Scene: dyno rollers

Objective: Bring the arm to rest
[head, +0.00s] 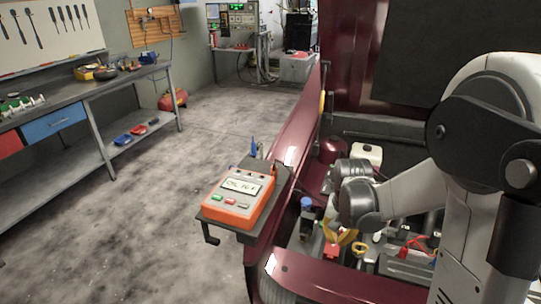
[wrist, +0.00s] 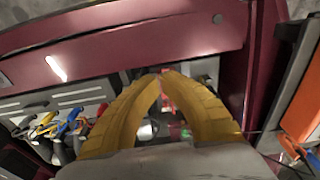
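My arm (head: 400,197) reaches from the right over the open engine bay of a dark red car. My gripper (head: 340,247) has yellow fingers and hangs low over the bay, partly hidden by clutter there. In the wrist view my gripper's curved fingers (wrist: 163,73) come together at the tips, with a gap lower down between them. Small red and green parts show through that gap. I see nothing clearly held.
An orange tester (head: 238,198) sits on a dark holder at the car's side rail (head: 297,135). The engine bay holds a battery, coloured leads (head: 415,247) and a white-capped tank (head: 366,153). A workbench (head: 90,88) stands left. The floor (head: 150,200) between is clear.

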